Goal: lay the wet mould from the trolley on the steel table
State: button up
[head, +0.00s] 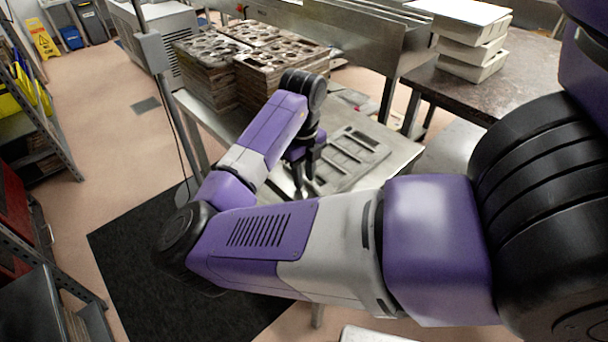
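A flat grey mould (352,152) with rectangular cavities lies on the steel table (397,151), in the middle of the head view. My gripper (305,178) points down at the left side of this mould. Its two dark fingers look apart, with nothing seen between them. My forearm hides the mould's near part and the fingertips' surroundings, so I cannot tell whether they touch it. Whether the mould is wet does not show. I cannot make out a trolley for certain.
Stacks of brown moulds (208,82) with cut-out cavities stand at the table's back left. A pile of pale trays (472,48) stands on a dark-topped bench (470,97) to the right. Shelving (45,125) lines the left. A dark mat (135,262) covers open floor.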

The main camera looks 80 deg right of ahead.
jog(key=shift+r, duration=0.1)
notch_tip(320, 180, up, 12)
dwell(0.5)
